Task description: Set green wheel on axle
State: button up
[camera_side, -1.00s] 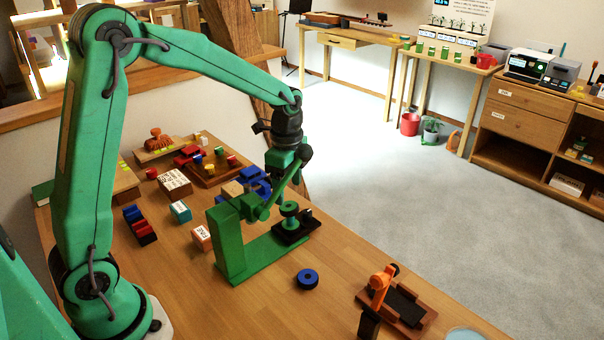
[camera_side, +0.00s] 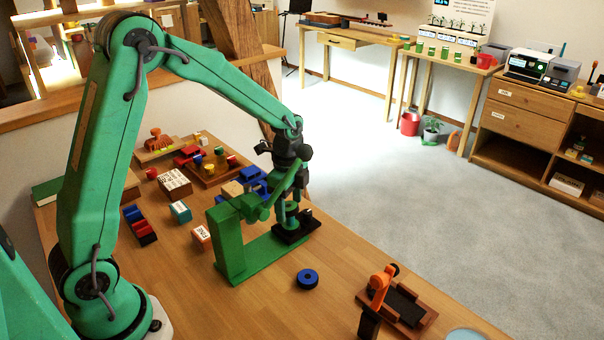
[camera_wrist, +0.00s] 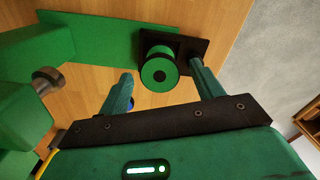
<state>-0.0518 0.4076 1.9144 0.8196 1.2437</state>
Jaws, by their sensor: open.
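The green wheel (camera_side: 292,226) is upright like a spool on a small black plate, with its round end and dark centre facing the wrist camera (camera_wrist: 158,72). My gripper (camera_side: 290,208) is low over it in the side view, partly hidden by a green bar. In the wrist view my open teal fingers (camera_wrist: 162,85) are on either side of the wheel, with gaps visible. A green stand (camera_side: 229,240) with an upright and a long base is beside it. A grey-tipped cylinder (camera_wrist: 46,80) shows at left in the wrist view; I cannot tell whether it is the axle.
A slanting green bar with a dark round end stands close to my gripper. A blue wheel (camera_side: 307,279) lies on the table in front. An orange and brown fixture (camera_side: 397,302) is at front right. Several blocks and a lettered box (camera_side: 174,182) are behind left.

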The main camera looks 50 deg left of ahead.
jog(key=shift+c, duration=0.5)
jog(key=c, duration=1.1)
jog(key=shift+o, duration=0.2)
jog(key=shift+r, duration=0.1)
notch_tip(320, 180, up, 18)
jog(key=shift+f, duration=0.2)
jog(key=n+g, duration=0.2)
jog(key=n, duration=1)
send_over(292, 207)
jog(key=shift+w+a+f, duration=0.1)
jog(key=shift+a+f, duration=0.05)
jog(key=shift+f, duration=2.15)
jog(key=shift+w+a+f, duration=0.1)
jog(key=shift+a+f, duration=0.05)
jog(key=shift+f, duration=2.1)
